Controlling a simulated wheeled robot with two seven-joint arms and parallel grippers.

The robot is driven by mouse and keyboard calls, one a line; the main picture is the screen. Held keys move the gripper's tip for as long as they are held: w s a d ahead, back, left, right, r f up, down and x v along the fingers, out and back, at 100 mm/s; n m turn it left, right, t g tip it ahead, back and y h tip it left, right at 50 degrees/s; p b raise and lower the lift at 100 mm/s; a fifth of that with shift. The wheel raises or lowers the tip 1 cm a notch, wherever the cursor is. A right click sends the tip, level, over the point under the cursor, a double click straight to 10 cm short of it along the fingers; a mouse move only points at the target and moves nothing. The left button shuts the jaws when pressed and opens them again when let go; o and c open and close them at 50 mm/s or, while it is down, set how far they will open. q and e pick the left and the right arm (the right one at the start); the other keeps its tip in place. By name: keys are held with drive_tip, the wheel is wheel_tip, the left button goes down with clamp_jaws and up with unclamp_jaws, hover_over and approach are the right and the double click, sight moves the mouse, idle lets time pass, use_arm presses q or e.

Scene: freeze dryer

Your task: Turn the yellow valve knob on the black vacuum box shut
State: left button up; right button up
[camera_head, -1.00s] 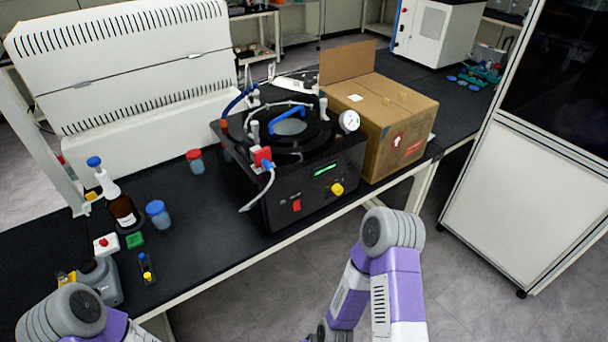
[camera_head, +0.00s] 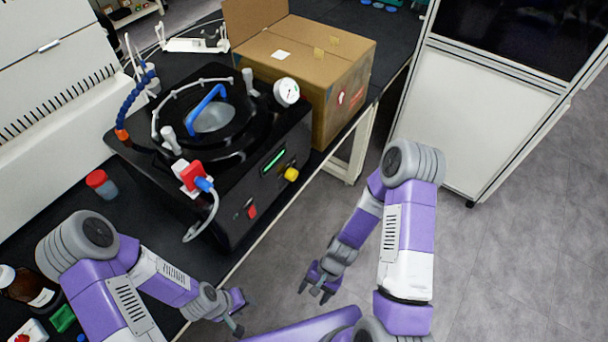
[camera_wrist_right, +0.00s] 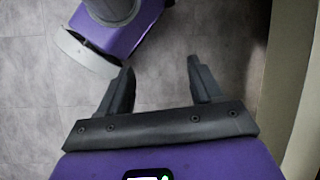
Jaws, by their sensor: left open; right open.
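The black vacuum box (camera_head: 235,192) stands on the dark bench in the head view, with a blue-handled round lid on top. The yellow valve knob (camera_head: 291,174) is on its front face, right of the green display. My right gripper (camera_head: 316,292) is open and empty, low over the floor in front of the bench and well below the knob. In the right wrist view its two fingers (camera_wrist_right: 158,90) are spread above bare floor. My left gripper (camera_head: 238,312) is open and empty near the bench's front edge, left of the right one.
A cardboard box (camera_head: 312,60) stands right of the vacuum box. A red-capped jar (camera_head: 101,184) stands to the left. The floor before the bench is clear.

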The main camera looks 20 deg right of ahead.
wheel_tip(320, 180, up, 2)
drive_tip(key=w+a+m+y+b, duration=0.2)
drive_tip(key=w+m+y, duration=0.15)
drive_tip(key=m, duration=0.25)
drive_tip(key=m+t+y+b, duration=0.3)
drive_tip(key=m+t, duration=1.1)
drive_tip(key=t, duration=0.2)
approach(295, 176)
drive_tip(key=x, duration=0.2)
drive_tip(key=shift+h, duration=0.25)
drive_tip(key=x, duration=0.7)
drive_tip(key=c, duration=1.1)
drive_tip(key=shift+o, duration=0.2)
